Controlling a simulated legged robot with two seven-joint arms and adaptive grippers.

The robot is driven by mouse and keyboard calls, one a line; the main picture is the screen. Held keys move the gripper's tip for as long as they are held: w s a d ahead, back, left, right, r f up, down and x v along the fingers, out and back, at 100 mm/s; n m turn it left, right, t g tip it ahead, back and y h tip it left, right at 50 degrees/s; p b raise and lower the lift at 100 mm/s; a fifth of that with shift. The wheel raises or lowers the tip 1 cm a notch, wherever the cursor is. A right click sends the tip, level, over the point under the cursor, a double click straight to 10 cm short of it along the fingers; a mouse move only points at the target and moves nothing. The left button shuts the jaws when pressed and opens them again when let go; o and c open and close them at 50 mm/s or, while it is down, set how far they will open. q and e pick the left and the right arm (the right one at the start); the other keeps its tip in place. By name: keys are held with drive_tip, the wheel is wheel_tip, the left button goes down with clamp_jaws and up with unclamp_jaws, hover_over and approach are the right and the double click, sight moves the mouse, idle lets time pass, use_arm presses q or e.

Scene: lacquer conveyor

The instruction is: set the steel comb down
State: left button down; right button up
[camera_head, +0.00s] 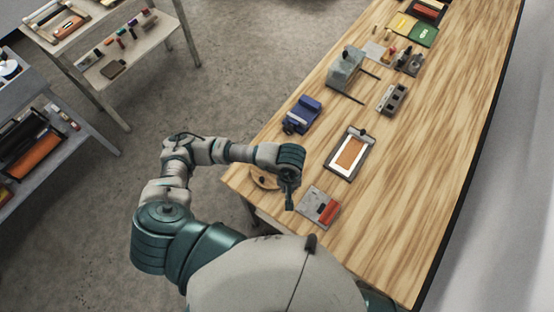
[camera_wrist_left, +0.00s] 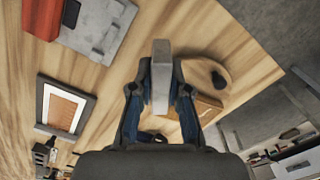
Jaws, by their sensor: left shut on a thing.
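My left gripper (camera_head: 289,198) hangs over the near left end of the wooden table (camera_head: 410,190). In the left wrist view, my left gripper (camera_wrist_left: 160,90) has both fingers closed on a flat grey metal piece, which looks like the steel comb (camera_wrist_left: 161,58). The comb stands out between the fingertips, its broad end away from the palm. Whether it touches the tabletop is unclear. In the head view the comb is hard to make out against the gripper. My right gripper is not in view.
Beside the gripper are a round wooden disc with a dark knob (camera_wrist_left: 205,76) and a grey plate with a red block (camera_head: 318,207). A framed screen (camera_head: 350,153) and a blue device (camera_head: 302,115) stand farther up. Bare tabletop lies to the right. Shelves (camera_head: 115,62) stand left.

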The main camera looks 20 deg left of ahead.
use_arm(q)
drive_tip(key=s+a+r+n, duration=0.3)
drive_tip(key=s+n, duration=0.1)
drive_tip(key=n, duration=0.5)
drive_tip(key=w+a+p, duration=0.1)
drive_tip(key=w+a, duration=0.1)
drive_tip(key=w, duration=0.2)
drive_tip(key=w+a+f+p, duration=0.1)
drive_tip(key=w+a, duration=0.1)
drive_tip(key=w, duration=0.2)
drive_tip(key=w+a+p, duration=0.1)
drive_tip(key=w+a, duration=0.2)
drive_tip(key=w, duration=0.2)
drive_tip(key=shift+w+a+f+p, duration=0.1)
drive_tip(key=shift+f+p, duration=0.2)
drive_tip(key=shift+p, duration=0.05)
wheel_tip(320, 180, down, 4)
drive_tip(key=shift+r+p, duration=0.25)
drive_tip(key=shift+p, duration=0.3)
drive_tip(key=shift+w, duration=0.1)
drive_tip(key=shift+f, duration=0.1)
drive_tip(key=c, duration=1.5)
unclamp_jaws()
drive_tip(key=o, duration=0.4)
drive_tip(key=shift+c, duration=0.2)
